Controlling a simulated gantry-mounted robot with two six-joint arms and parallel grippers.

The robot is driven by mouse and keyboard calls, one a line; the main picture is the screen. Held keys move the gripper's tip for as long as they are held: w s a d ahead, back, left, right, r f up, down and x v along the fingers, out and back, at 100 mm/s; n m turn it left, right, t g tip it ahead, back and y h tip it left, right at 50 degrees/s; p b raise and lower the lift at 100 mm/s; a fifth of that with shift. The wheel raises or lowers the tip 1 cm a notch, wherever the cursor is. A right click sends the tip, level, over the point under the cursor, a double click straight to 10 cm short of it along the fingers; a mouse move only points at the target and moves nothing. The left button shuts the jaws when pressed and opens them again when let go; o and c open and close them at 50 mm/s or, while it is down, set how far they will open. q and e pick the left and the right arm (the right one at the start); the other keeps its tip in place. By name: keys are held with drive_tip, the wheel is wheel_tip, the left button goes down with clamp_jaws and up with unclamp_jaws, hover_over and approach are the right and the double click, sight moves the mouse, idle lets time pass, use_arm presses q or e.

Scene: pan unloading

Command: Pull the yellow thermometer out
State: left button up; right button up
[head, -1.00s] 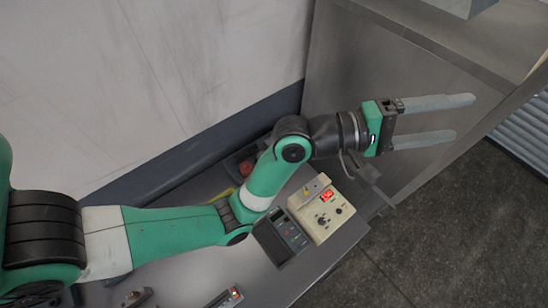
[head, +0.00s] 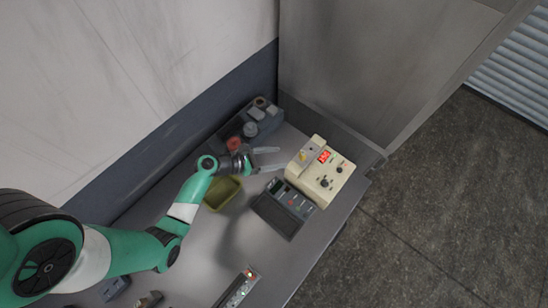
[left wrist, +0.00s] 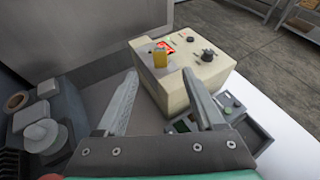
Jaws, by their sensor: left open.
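The yellow thermometer (left wrist: 160,56) stands upright at the edge of a cream box in the left wrist view, by a red display. In the head view the yellow thermometer (head: 303,156) is a tiny spot on top of the cream box (head: 329,185). My left gripper (head: 282,158) is open and empty, just left of the box, its fingers pointing at it. In the left wrist view, the open fingers (left wrist: 159,75) frame the near side of the box (left wrist: 185,85), with the thermometer beyond them. The thermometer's lower end is hidden. My right gripper is not in view.
A dark device with buttons (head: 285,209) lies just below the cream box. A yellow-green bin (head: 224,192) sits below my left wrist. A dark holder with several items (head: 255,122) stands against the back wall. A panel with lights (head: 238,288) lies at the front.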

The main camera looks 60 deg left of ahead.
sight(300, 155)
use_arm(q)
drive_tip(key=b+x, duration=0.6)
drive_tip(key=x, duration=0.5)
drive_tip(key=shift+w, duration=0.2)
clamp_jaws()
